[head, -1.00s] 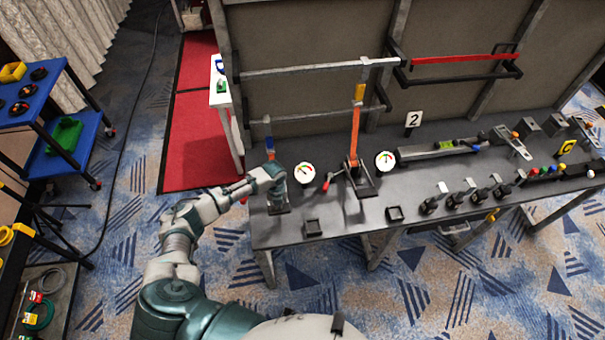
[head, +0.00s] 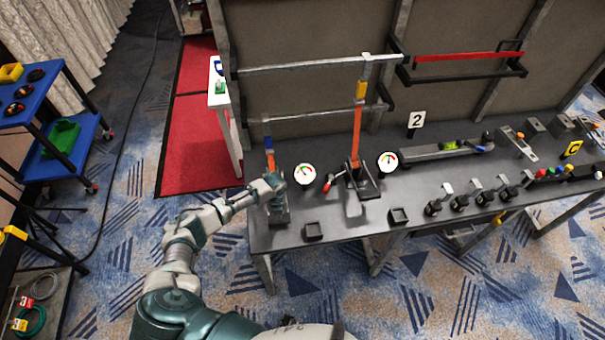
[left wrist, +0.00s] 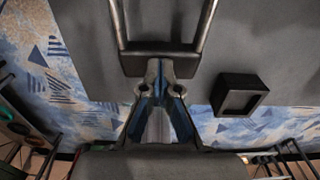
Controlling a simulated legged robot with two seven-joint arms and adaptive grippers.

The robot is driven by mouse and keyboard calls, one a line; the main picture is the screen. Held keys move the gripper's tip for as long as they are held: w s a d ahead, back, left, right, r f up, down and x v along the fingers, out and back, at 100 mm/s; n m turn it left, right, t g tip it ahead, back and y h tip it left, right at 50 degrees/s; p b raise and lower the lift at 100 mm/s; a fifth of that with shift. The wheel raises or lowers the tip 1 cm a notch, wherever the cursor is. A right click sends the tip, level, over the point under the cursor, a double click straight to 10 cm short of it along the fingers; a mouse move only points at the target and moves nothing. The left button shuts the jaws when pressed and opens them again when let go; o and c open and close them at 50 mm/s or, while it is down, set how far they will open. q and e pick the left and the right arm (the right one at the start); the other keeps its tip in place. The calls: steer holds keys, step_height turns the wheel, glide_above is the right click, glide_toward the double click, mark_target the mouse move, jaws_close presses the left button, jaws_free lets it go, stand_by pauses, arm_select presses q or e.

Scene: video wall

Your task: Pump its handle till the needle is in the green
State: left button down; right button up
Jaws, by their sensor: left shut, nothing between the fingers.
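A pump handle with a blue grip and orange lever (head: 269,147) stands at the left end of the dark bench. My left gripper (head: 273,187) is in front of it and hides its lower part; I cannot tell whether they touch. Beside it is a round white gauge (head: 304,174) with coloured marks; its needle is too small to read surely. In the left wrist view my left gripper (left wrist: 158,88) is shut and empty, close to a dark bracket (left wrist: 160,60) with two rods. My right gripper is not in view.
A second orange lever (head: 356,130) and gauge (head: 388,161) stand to the right, by a "2" sign (head: 417,119). Small black open boxes (head: 313,231) sit along the bench's front edge. A blue cart (head: 40,95) stands at the far left.

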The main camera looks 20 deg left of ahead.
arm_select(q)
step_height(320, 180, up, 10)
steer(key=p, duration=0.6)
steer(key=shift+p, duration=0.35)
steer(key=shift+f+b, duration=3.8)
steer(key=shift+f, duration=1.45)
step_height(320, 180, up, 10)
steer(key=p, duration=0.7)
steer(key=shift+r+p, duration=0.2)
steer(key=shift+p, duration=0.1)
